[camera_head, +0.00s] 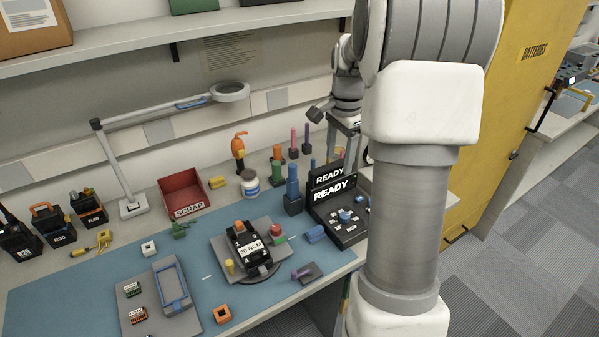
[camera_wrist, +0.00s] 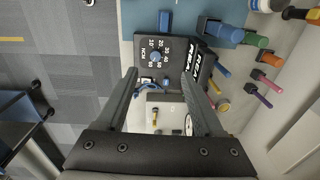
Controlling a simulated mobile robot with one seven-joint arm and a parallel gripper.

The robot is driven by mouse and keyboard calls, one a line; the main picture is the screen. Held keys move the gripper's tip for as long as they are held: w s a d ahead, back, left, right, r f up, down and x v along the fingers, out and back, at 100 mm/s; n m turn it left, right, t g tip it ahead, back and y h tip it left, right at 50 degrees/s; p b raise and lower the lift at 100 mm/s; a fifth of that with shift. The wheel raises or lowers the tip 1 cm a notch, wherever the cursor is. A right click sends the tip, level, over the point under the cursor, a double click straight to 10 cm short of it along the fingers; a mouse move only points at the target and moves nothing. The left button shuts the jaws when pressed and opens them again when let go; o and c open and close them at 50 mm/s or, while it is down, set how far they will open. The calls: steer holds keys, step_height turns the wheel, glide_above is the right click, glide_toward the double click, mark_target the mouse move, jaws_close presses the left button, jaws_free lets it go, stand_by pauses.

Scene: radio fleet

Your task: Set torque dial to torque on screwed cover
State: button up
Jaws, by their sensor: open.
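The torque dial (camera_head: 346,215) is a small blue knob on a sloped black panel (camera_head: 326,222) with two READY signs. In the wrist view the dial (camera_wrist: 155,57) sits among printed numbers and the letters NCM; its exact setting is too small to tell. The screwed cover (camera_head: 238,238) is a black block on a round turntable, with a white label that seems to read 20 NCM. My gripper (camera_wrist: 159,76) is open and empty, its fingers spread either side of the panel in the wrist view and apart from the dial. In the head view my arm partly hides it.
A red SCRAP bin (camera_head: 184,194), several radios at left, a grey tray (camera_head: 172,283) and coloured screwdrivers in blocks (camera_head: 292,196) stand on the bench. A lamp arm (camera_head: 150,112) reaches over the back. A yellow cabinet (camera_head: 520,100) stands at right.

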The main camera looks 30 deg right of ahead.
steer(key=m, duration=0.2)
glide_above(345, 215)
step_height(345, 215, down, 4)
step_height(345, 215, down, 18)
steer(key=shift+r+b, duration=0.15)
steer(key=shift+b, duration=0.35)
jaws_close()
